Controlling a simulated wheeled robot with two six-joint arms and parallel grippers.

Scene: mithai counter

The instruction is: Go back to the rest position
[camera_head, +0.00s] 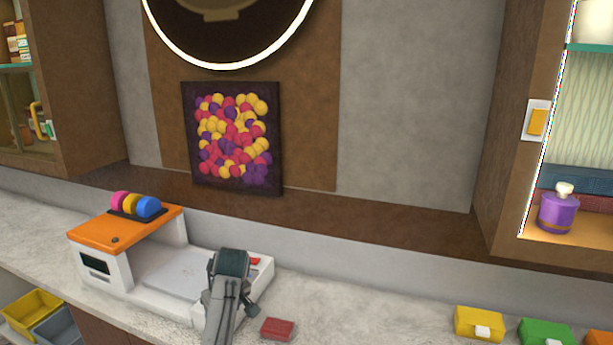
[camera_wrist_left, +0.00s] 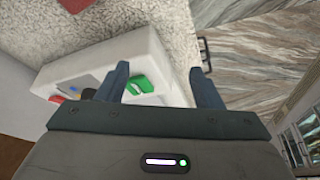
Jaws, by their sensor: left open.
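My left gripper (camera_head: 233,285) is over the right end of a white machine (camera_head: 150,307) with an orange top (camera_head: 125,228) on the counter. In the left wrist view the left gripper (camera_wrist_left: 161,78) is open, its two dark fingers apart and nothing held between them. The machine's white body also shows there beyond the fingers, with a green button (camera_wrist_left: 140,84) seen between them. I cannot tell whether the fingers touch the machine. My right gripper is in neither view.
A small red block (camera_head: 278,328) lies on the counter right of my left gripper. Yellow (camera_head: 479,323) and green (camera_head: 545,334) boxes stand at the lower right. A cabinet holds a purple bottle (camera_head: 558,211). Bare counter (camera_head: 375,325) lies between the red block and yellow box.

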